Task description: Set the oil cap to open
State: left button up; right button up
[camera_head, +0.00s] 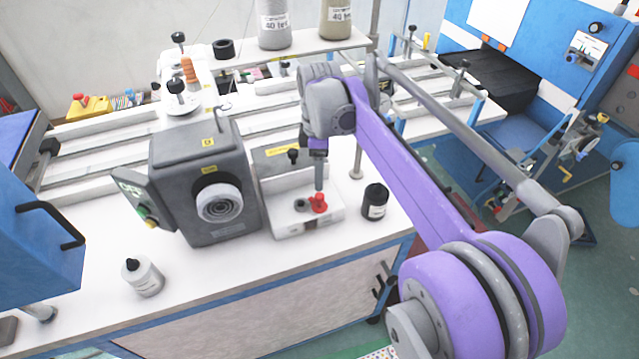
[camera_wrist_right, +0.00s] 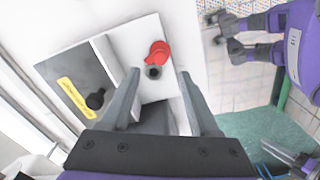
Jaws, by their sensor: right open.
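The oil cap (camera_head: 319,203) is a small red cap on the white plate of a grey and white unit on the bench. A dark round piece sits beside it. My right gripper (camera_head: 319,178) points down just above the cap in the head view. In the right wrist view, the red cap (camera_wrist_right: 157,51) lies just ahead of the tips of my right gripper (camera_wrist_right: 158,74), between the lines of its two fingers. The fingers are spread apart and hold nothing. Whether a finger touches the cap cannot be told. My left gripper is not seen in the head view.
A grey machine with a round dial (camera_head: 217,203) stands left of the unit. A black bottle (camera_head: 374,202) stands close on its right. A white bottle (camera_head: 143,277) is at the front left. A black knob (camera_wrist_right: 95,99) rises behind the plate. The front of the bench (camera_head: 200,275) is mostly clear.

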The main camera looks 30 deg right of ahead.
jog(key=shift+r, duration=1.65)
jog(key=s+a+f+m+t, duration=0.5)
jog(key=s+a+f+m, duration=0.5)
jog(key=s+a+f, duration=0.3)
jog(key=s+f, duration=0.2)
jog(key=s, duration=0.1)
jog(key=shift+s+a+f+m+t, duration=0.15)
jog(key=shift+s+a+m+t, duration=0.15)
jog(key=shift+s, duration=0.1)
